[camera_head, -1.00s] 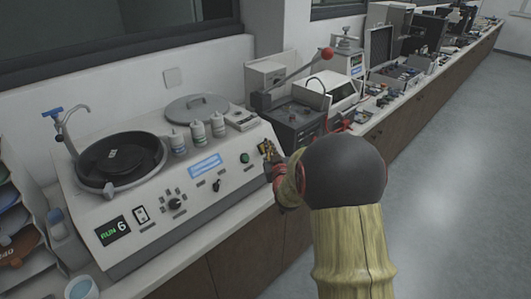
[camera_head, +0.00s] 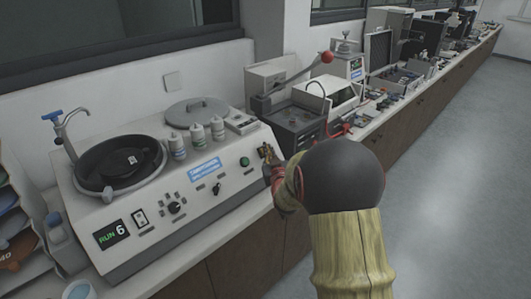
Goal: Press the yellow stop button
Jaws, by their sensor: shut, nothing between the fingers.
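The grinding and polishing machine (camera_head: 150,215) stands on the bench at the left, with its sloped front panel facing me. A green button (camera_head: 245,161) shows near the panel's right end. I cannot make out the yellow stop button; the gripper covers the panel just right of the green button. My gripper (camera_head: 266,153) is shut and empty at the panel's right end. Whether it touches the panel cannot be told. The panel's small screen reads RUN 6 (camera_head: 112,234), and a blue display (camera_head: 204,169) shows text too small to read.
A dark round bowl (camera_head: 120,165) with a tap is on the machine's left, with several white bottles (camera_head: 198,135) behind the panel. A press with a red-knobbed lever (camera_head: 327,57) stands to the right. The floor (camera_head: 450,170) at right is clear.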

